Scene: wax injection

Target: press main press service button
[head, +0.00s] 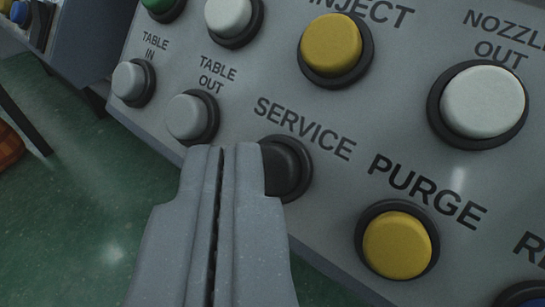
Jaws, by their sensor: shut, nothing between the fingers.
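The SERVICE button (281,167) is a black button in a dark ring on the grey control panel (330,205), below its "SERVICE" label. My gripper (222,150) is shut and empty. Its fingertips overlap the left part of the button in the head view and hide some of it. I cannot tell whether the fingertips touch the button or are just in front of it.
Close neighbours are the grey TABLE OUT button (187,117), the grey TABLE IN button (130,80), the yellow PURGE button (397,244), the yellow INJECT button (331,44) and the white NOZZLE OUT button (482,101). Green floor (75,215) lies left of the panel edge.

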